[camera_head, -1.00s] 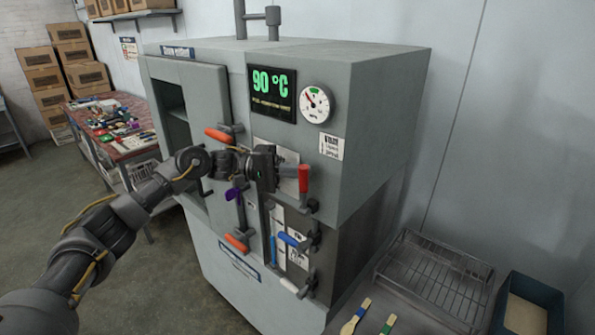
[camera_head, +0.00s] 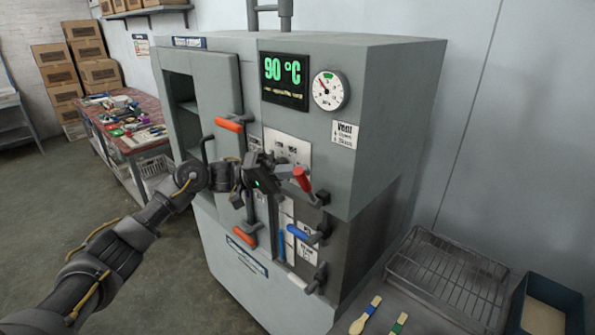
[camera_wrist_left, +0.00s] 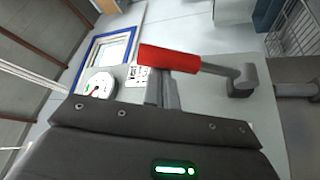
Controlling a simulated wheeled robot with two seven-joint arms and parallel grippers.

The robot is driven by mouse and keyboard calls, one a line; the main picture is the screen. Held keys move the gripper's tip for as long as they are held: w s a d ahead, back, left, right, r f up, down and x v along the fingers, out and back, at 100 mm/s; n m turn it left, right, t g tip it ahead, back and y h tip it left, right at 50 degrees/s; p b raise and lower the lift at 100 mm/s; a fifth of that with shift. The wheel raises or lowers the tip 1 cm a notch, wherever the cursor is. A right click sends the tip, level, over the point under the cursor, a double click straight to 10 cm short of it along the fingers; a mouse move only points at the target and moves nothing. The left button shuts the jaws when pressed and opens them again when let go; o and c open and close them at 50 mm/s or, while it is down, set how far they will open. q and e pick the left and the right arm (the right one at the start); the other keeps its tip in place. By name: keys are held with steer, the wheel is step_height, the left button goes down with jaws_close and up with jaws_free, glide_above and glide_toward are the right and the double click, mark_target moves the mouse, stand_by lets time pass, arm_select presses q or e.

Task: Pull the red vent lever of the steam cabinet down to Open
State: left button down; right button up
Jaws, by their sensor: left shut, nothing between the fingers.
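The grey steam cabinet (camera_head: 395,110) stands in the middle of the head view, its display reading 90 °C. The red vent lever (camera_head: 302,179) is on its front, right of the plate, and now tilts up and to the left from its pivot. My left gripper (camera_head: 285,172) is at the red grip's left side, fingers shut with nothing between them. In the left wrist view the red grip (camera_wrist_left: 168,59) lies just beyond the fingers (camera_wrist_left: 162,92), which appear to touch or nearly touch it. My right gripper is not in view.
Below the red lever are a blue lever (camera_head: 298,232) and a white lever (camera_head: 297,281). Orange door handles (camera_head: 229,125) are to the left.

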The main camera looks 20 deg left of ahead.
arm_select(q)
steer(key=s+a+f+m+g+h+b, duration=0.1)
steer(key=s+f+m+g+b, duration=0.3)
steer(key=m+b, duration=0.4)
steer(key=shift+s+a+f+m+g+h+b, duration=0.15)
steer(key=shift+a+m+g+h+b, duration=0.3)
steer(key=shift+m, duration=0.45)
steer(key=shift+g, duration=0.35)
